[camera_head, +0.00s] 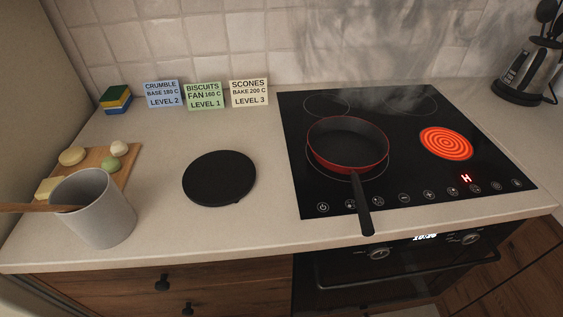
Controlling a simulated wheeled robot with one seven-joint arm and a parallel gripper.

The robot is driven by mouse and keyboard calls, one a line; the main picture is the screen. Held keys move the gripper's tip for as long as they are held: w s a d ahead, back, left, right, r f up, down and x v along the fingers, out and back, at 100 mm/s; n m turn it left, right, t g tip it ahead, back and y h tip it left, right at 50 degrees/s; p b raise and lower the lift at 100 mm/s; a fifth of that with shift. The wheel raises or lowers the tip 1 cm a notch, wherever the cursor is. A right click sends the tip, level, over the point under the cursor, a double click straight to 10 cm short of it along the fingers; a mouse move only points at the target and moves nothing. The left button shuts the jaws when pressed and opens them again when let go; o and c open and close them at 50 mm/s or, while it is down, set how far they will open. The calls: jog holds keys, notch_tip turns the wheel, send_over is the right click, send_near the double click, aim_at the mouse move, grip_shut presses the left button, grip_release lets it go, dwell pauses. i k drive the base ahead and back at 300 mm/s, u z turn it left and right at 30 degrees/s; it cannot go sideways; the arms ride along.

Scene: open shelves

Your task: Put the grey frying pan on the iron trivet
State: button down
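The only frying pan (347,146) in view has a red outside and rim and a dark grey inside. It stands on the left front part of the black cooktop, with its dark handle (364,207) pointing toward the front edge of the counter. A flat round black disc (219,178), which looks like the iron trivet, lies on the counter left of the cooktop. Nothing is on it. The pan and the disc are apart. My gripper is not in view.
A cooktop ring (446,143) right of the pan glows red and is bare. Smoke or steam rises behind the pan. A grey crock (93,209) and wooden board (122,176) stand left. Label cards (205,95) line the back; a kettle (527,73) stands far right.

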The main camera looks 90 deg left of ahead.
aim_at(192, 198)
jog(key=u, duration=0.05)
jog(key=k, duration=1.95)
jog(key=u, duration=1.6)
